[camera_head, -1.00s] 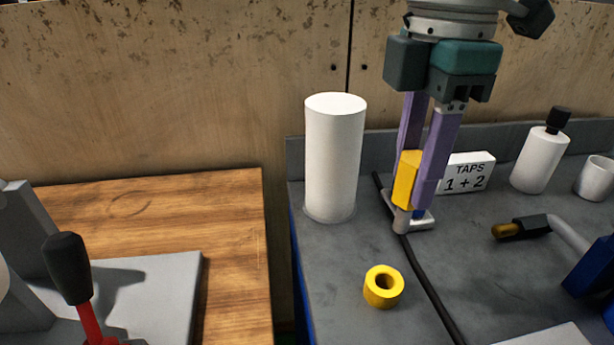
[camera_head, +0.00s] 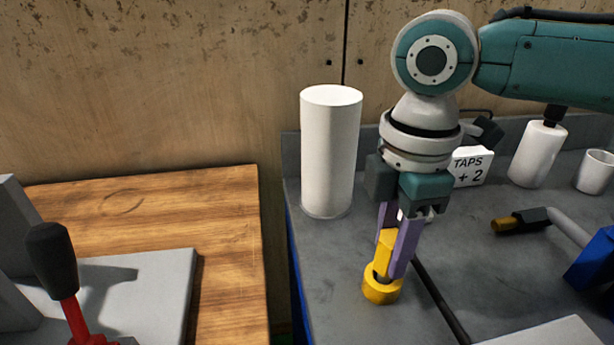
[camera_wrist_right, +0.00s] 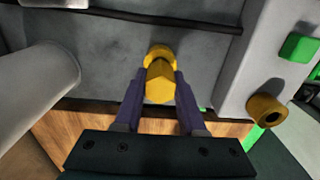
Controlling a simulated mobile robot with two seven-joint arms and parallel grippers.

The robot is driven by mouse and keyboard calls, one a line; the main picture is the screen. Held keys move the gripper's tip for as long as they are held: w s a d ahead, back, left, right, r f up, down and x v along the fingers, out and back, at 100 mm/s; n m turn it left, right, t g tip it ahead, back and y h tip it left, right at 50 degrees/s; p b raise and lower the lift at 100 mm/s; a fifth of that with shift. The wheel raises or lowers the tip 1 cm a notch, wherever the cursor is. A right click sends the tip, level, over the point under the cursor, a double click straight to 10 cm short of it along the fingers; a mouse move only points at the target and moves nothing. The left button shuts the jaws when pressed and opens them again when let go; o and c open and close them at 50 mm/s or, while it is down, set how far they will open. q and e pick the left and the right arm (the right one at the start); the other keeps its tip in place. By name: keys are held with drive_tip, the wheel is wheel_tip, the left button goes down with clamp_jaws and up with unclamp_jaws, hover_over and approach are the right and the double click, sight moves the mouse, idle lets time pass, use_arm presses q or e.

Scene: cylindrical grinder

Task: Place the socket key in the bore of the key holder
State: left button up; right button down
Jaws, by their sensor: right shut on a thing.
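My right gripper (camera_head: 394,258) is shut on the handle, with purple fingers on both sides, and holds the key nearly upright. The key holder (camera_head: 381,291) is a short yellow ring on the grey bench, directly under the key. The shaft's lower part meets the holder's bore; how deep it sits I cannot tell. In the right wrist view, the key (camera_wrist_right: 160,85) between the fingers covers part of the holder (camera_wrist_right: 160,51). My left gripper is not in view.
A white roll (camera_head: 331,150) stands behind and left of the holder. A black cable (camera_head: 440,300) runs just right of it. A TAPS sign (camera_head: 472,167), a white bottle (camera_head: 537,153) and a cup (camera_head: 596,172) stand at the back right. The wooden table (camera_head: 228,260) is left.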

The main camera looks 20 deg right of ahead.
drive_tip(key=shift+f, duration=0.15)
drive_tip(key=shift+c, duration=2.4)
unclamp_jaws()
wheel_tip(320, 180, up, 11)
drive_tip(key=shift+r+p, duration=0.2)
drive_tip(key=shift+p, duration=0.65)
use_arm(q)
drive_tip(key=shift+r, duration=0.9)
use_arm(e)
drive_tip(key=shift+r, duration=0.5)
